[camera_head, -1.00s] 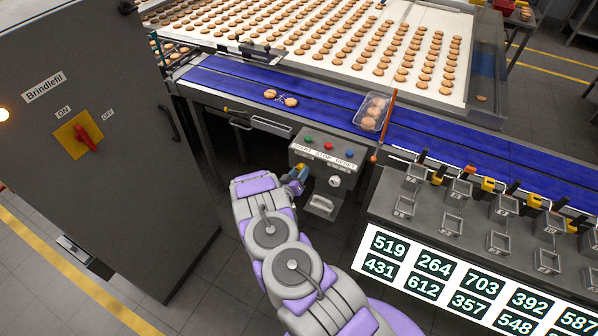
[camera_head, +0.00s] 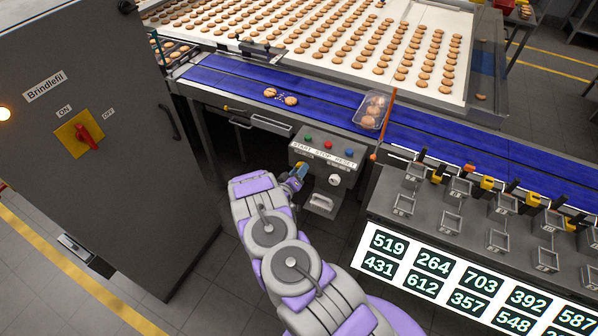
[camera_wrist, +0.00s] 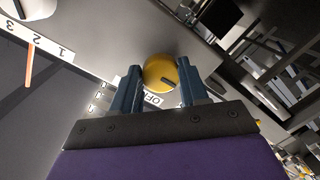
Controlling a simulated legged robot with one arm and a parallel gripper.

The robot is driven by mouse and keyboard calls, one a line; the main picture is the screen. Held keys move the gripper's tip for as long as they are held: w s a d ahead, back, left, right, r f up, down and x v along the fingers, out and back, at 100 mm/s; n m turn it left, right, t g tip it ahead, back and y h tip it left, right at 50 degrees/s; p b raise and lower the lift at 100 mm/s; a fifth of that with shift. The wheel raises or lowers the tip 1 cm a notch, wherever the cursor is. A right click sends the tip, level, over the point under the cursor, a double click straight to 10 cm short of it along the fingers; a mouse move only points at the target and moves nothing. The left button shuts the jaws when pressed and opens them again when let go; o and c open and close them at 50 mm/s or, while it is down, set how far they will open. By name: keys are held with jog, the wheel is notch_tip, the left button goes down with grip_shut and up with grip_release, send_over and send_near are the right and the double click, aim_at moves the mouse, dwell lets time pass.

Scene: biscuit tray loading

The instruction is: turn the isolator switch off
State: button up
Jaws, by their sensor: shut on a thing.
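A red rotary handle (camera_head: 85,136) sits on a yellow plate on the grey cabinet (camera_head: 50,190), between ON and OFF labels. It leans toward the ON side. My gripper (camera_head: 298,173) is far from it, at the left side of the START STOP RESET control box (camera_head: 325,160). In the wrist view my gripper (camera_wrist: 160,90) has its dark blue fingers either side of a round yellow knob (camera_wrist: 161,73) with a dark slot. An OFF label (camera_wrist: 152,99) lies beside this knob, partly hidden by a finger. My fingers are shut on the knob.
A blue conveyor (camera_head: 330,107) with a few biscuits and a clear tray (camera_head: 371,109) runs behind the control box. A grey bench (camera_head: 460,215) with several small holders and number cards stands at right. Floor (camera_head: 165,310) is open at lower left.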

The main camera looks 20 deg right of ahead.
jog(key=o, duration=1.1)
jog(key=shift+w+a, duration=0.15)
jog(key=shift+c, duration=0.2)
jog(key=p+v, duration=0.1)
jog(key=v, duration=1.6)
jog(key=shift+a, duration=0.15)
